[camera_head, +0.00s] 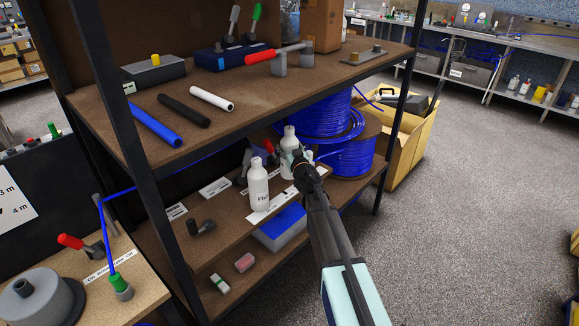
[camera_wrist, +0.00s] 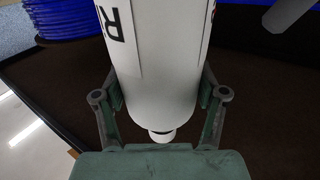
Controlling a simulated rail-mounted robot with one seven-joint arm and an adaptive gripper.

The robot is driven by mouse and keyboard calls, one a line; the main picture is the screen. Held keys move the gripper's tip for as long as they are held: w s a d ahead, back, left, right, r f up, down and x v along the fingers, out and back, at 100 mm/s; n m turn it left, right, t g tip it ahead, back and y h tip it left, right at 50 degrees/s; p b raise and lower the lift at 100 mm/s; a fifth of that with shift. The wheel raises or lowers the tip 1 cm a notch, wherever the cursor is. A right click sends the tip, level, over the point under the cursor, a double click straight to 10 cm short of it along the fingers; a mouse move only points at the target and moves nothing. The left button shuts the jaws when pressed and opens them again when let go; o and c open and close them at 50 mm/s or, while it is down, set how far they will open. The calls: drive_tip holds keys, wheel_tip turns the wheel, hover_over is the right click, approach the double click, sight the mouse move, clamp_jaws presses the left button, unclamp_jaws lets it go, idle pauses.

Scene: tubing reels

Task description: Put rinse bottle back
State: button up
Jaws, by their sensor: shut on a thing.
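The rinse bottle (camera_head: 288,141) is a white bottle with a narrow neck, on or just above the middle shelf of the rack. My gripper (camera_head: 300,167) reaches in from the front right and is shut on it. In the wrist view the white bottle body (camera_wrist: 155,60) fills the space between the two green-grey fingers, with black lettering starting "R" on its side. Whether its base touches the shelf is hidden. A second white bottle (camera_head: 258,188) with black lettering stands upright just left of it, behind a white label strip (camera_head: 268,204).
Blue tubing reels (camera_head: 350,157) sit close to the right of the held bottle. The upper shelf (camera_head: 255,95) hangs above, and a dark rack post (camera_head: 158,200) stands at left. A blue-lidded box (camera_head: 281,228) lies below. Grey floor to the right is open.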

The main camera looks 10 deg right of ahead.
drive_tip(key=shift+f+b, duration=0.45)
drive_tip(key=shift+f, duration=2.05)
drive_tip(key=o, duration=1.7)
